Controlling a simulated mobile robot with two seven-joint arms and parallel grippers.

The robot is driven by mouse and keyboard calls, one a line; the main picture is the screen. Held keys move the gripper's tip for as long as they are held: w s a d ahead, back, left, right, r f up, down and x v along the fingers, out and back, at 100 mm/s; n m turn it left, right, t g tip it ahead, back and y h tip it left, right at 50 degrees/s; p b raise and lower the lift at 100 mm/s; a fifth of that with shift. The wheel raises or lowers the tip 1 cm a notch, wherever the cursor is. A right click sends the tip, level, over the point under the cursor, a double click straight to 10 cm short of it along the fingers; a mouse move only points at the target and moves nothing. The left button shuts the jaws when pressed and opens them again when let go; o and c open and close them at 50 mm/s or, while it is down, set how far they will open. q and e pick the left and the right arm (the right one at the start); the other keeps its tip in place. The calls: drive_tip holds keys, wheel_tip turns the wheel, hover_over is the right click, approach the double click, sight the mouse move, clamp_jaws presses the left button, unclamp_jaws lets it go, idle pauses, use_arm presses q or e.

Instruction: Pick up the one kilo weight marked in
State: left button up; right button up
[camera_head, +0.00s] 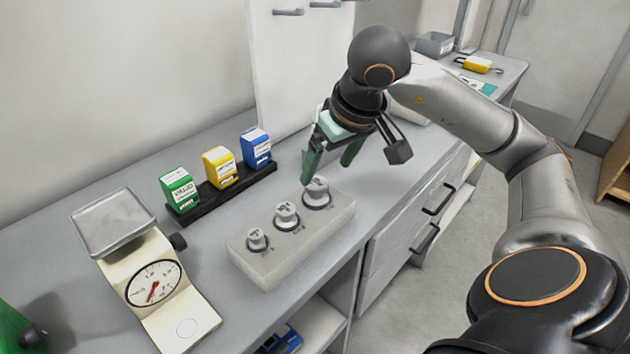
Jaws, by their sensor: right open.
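A pale grey block (262,263) on the worktop holds three metal knobbed weights in a row. They grow in size from the small weight (257,240) at the left, through the middle weight (287,216), to the largest weight (316,192) at the right. Their markings are too small to read. My right gripper (331,168) is open and empty, its green fingers pointing down above the right end of the block, close to the largest weight. Whether a finger touches it I cannot tell. My left gripper is not in view.
A cream dial scale (138,262) with a metal pan stands at the left. A dark rack (208,201) with green, yellow and blue labelled boxes stands behind the block. A green object (15,325) shows at the lower left corner. An upright white panel (300,70) stands behind.

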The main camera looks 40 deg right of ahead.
sight(316, 182)
drive_tip(key=x, duration=0.7)
drive_tip(key=shift+w+f, duration=0.3)
drive_tip(key=shift+w, duration=0.1)
clamp_jaws()
idle(0.3)
drive_tip(key=shift+r, duration=0.15)
idle(0.3)
